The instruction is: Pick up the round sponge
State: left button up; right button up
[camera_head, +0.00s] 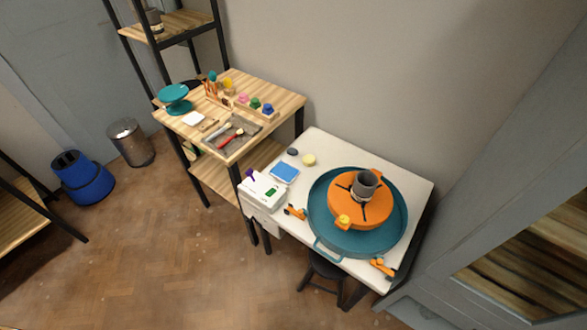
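A small round pale yellow piece (309,159), which looks like the round sponge, lies on the white table (325,143) near its back left edge. It lies apart from the large teal basin (317,237) to its right. A dark oval piece (292,151) lies just to its left, and a blue square (285,172) lies in front of it. Nothing covers the yellow piece. Neither of my grippers shows in the head view.
An orange wheel (340,210) with a dark grey cup (365,184) stands in the basin. Orange-black pieces (295,212) (383,267) sit beside it. A white device (262,192) is at the table's left. A wooden shelf (285,98) with tools stands behind left. Floor is open at front left.

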aim_at(309, 160)
jog(key=i+j+z, duration=0.25)
jog(key=j, duration=0.5)
jog(key=i+j+z, duration=0.25)
jog(key=j, duration=0.55)
jog(key=i+j+z, duration=0.1)
jog(key=j+z, duration=0.15)
jog(key=j, duration=0.6)
jog(key=j+z, duration=0.3)
jog(key=j, duration=0.55)
jog(key=i, duration=0.05)
